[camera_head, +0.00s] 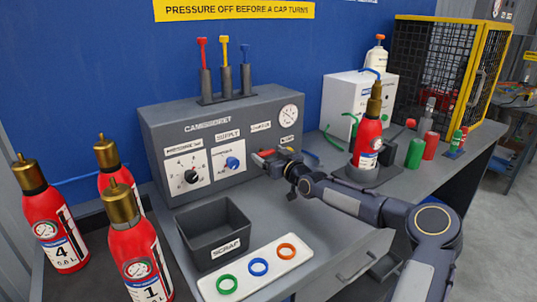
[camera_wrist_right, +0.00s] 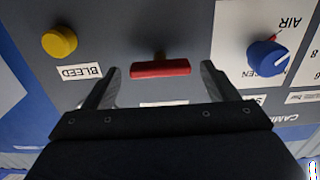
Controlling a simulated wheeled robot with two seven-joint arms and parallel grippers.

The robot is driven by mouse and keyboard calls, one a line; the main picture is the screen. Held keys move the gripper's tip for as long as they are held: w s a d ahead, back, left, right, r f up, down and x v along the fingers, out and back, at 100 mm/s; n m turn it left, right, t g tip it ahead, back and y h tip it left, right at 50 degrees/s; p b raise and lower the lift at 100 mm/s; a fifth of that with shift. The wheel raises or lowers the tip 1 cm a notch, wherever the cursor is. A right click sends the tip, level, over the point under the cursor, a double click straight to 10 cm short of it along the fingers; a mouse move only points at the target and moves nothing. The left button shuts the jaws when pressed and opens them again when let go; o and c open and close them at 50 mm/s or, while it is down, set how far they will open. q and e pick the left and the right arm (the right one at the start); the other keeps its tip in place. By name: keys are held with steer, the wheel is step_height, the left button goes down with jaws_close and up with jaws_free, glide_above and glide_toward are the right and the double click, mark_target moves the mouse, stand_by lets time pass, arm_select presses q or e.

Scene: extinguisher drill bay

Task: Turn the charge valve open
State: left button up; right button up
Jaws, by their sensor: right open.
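The charge valve's red bar handle (camera_wrist_right: 160,68) shows in the right wrist view on the grey panel, its long side running across the picture. My right gripper (camera_wrist_right: 160,72) is open, with one finger on each side of the handle and a visible gap at both ends. I cannot tell how deep the fingers reach. A label behind the handle is mostly hidden by the gripper. In the head view my right gripper (camera_head: 272,160) is at the right part of the grey cabinet (camera_head: 225,118) front and covers most of the valve. My left gripper is not in view.
Beside the handle are a yellow bleed knob (camera_wrist_right: 59,42) and a blue air knob (camera_wrist_right: 267,54). A scrap bin (camera_head: 213,232) and a white tray with coloured rings (camera_head: 257,267) stand in front. Red extinguishers (camera_head: 140,258) stand at left, another (camera_head: 367,140) at right.

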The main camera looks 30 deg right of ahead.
steer(key=shift+w, duration=0.3)
steer(key=c, duration=1)
